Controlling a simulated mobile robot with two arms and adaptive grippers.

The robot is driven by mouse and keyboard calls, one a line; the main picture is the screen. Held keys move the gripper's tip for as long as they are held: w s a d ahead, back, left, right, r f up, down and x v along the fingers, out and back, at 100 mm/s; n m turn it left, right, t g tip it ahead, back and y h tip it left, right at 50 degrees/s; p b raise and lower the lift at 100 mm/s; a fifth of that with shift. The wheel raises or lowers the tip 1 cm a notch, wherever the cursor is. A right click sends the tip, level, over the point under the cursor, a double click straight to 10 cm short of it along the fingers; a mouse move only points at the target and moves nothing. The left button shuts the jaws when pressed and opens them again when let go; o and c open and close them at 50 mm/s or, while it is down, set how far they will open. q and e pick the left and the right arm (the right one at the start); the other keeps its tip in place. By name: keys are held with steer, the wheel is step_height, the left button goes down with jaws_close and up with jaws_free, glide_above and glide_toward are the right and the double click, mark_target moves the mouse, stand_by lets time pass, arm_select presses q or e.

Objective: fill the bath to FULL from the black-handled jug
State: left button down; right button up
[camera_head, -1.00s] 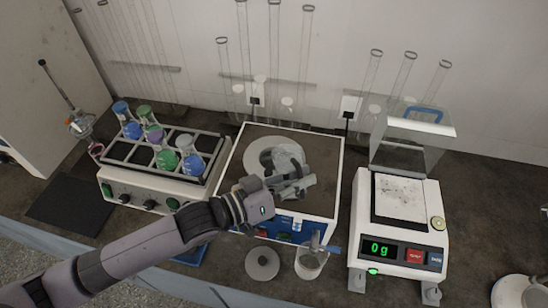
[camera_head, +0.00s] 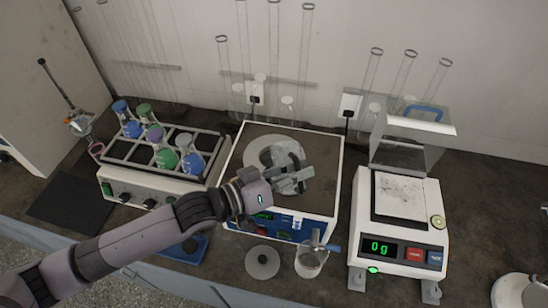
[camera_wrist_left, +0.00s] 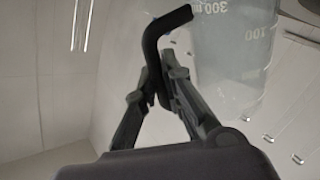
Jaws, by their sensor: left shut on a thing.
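The bath is the white box with a dark top (camera_head: 322,185) in the middle of the bench. It has a pale round opening (camera_head: 262,150) and a blue front panel. My left gripper (camera_head: 296,178) is over the bath's top, beside the opening. It is shut on the black handle (camera_wrist_left: 152,50) of a clear jug (camera_wrist_left: 232,45). In the left wrist view the jug shows white marks, 300 and 100, and bluish contents. In the head view the gripper largely hides the jug, so its tilt and any pouring are unclear. The level in the bath cannot be read. My right gripper is not seen.
A rack of coloured flasks (camera_head: 160,155) stands left of the bath. A balance (camera_head: 400,235) reading 0 g stands right. A grey lid (camera_head: 262,263) and a clear beaker (camera_head: 311,263) with a blue-handled tool are in front. Glass tubes line the wall behind.

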arm_select(q)
steer(key=shift+w+r, duration=0.1)
steer(key=shift+w, duration=0.2)
steer(key=shift+w+n, duration=0.1)
steer(key=shift+n, duration=0.2)
steer(key=shift+w+a, duration=0.1)
steer(key=shift+a, duration=0.15)
steer(key=shift+w+n, duration=0.15)
steer(key=shift+n, duration=0.25)
steer(key=shift+w+a+r+n+b, duration=0.1)
steer(key=shift+w+a+n+b, duration=0.05)
steer(key=shift+w+n+b, duration=0.15)
steer(key=shift+g, duration=0.4)
steer(key=shift+w+a+n, duration=0.1)
steer(key=shift+w+n, duration=0.15)
steer(key=shift+n, duration=0.15)
steer(key=shift+b, duration=0.3)
